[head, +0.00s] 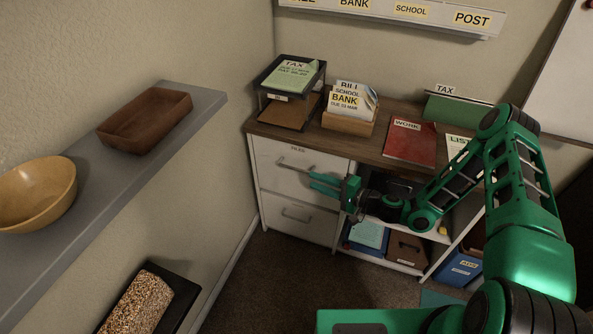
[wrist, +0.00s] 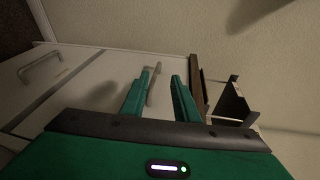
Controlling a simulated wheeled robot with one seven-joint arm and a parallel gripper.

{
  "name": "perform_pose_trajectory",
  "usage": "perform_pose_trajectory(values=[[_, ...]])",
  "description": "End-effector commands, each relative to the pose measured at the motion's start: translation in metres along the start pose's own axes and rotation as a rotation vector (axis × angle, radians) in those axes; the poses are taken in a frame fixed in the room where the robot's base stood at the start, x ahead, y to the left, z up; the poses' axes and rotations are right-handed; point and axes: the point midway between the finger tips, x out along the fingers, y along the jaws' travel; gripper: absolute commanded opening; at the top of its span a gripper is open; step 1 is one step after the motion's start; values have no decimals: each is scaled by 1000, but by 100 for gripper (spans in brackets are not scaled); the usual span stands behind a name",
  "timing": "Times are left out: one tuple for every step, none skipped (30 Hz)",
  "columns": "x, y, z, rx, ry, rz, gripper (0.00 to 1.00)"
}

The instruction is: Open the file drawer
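The file drawer (head: 273,173) is the upper white drawer of the desk cabinet, with a small label along its top edge; it looks closed. Its metal bar handle (head: 290,163) runs across the front. My green gripper (head: 312,183) is in front of the drawer, at the right end of the handle, its two fingers apart and pointing left in the head view. In the wrist view my gripper (wrist: 161,78) is open, and the handle (wrist: 154,83) shows between the fingertips, nearer the left finger. Whether a finger touches it I cannot tell.
A second drawer (head: 292,215) with its own handle is below. The desktop (head: 375,150) holds a paper tray (head: 290,77), a letter box (head: 347,121) and a red folder (head: 410,142). A grey wall shelf (head: 88,200) with a bowl is at left. Open shelves are right of the drawers.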

Motion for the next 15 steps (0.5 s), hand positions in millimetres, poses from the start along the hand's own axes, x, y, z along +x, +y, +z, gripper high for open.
perform_pose_trajectory(values=[[3,6,-2,36,32,-23,28],[4,8,-3,54,49,-36,28],[6,11,-6,76,72,-49,28],[6,12,-7,90,86,-59,28],[7,14,-9,102,100,-66,28],[7,16,-11,115,115,-75,28],[8,17,-12,124,124,-81,28],[8,17,-12,131,131,-85,28],[9,18,-13,137,138,-89,28],[10,18,-14,140,142,-91,28],[11,19,-14,142,145,-93,28],[13,18,-15,143,146,-94,28],[16,18,-15,143,145,-94,28],[19,18,-15,143,145,-94,28],[24,17,-16,142,145,-95,28]])
